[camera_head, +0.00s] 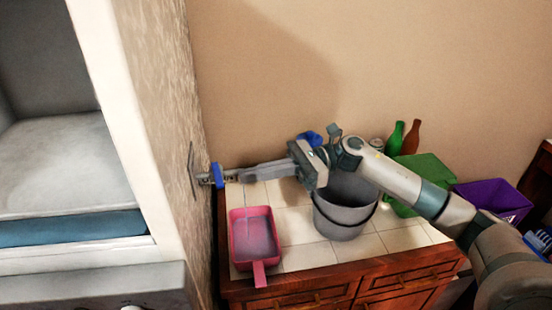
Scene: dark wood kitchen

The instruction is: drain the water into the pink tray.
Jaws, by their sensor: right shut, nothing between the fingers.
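The pink tray (271,258) lies on the white tiled counter near the wall, its short handle toward the front edge. Its inside looks greyish. A tap with a blue part (217,175) sticks out of the wall above the tray's back left. A thin pale stream (246,205), seemingly water, falls from beside it into the tray. My right gripper (242,175) reaches in from the right above the tray. Its fingers are shut and empty, pointing left with the tips close to the tap; contact cannot be told. They partly hide the tap. My left gripper is out of view.
A grey bucket (343,222) stands right of the tray, below my right arm. A green container (425,172), a green bottle (395,139) and a brown bottle (411,137) stand behind it. A purple bin (488,203) is farther right. A wall closes off the left.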

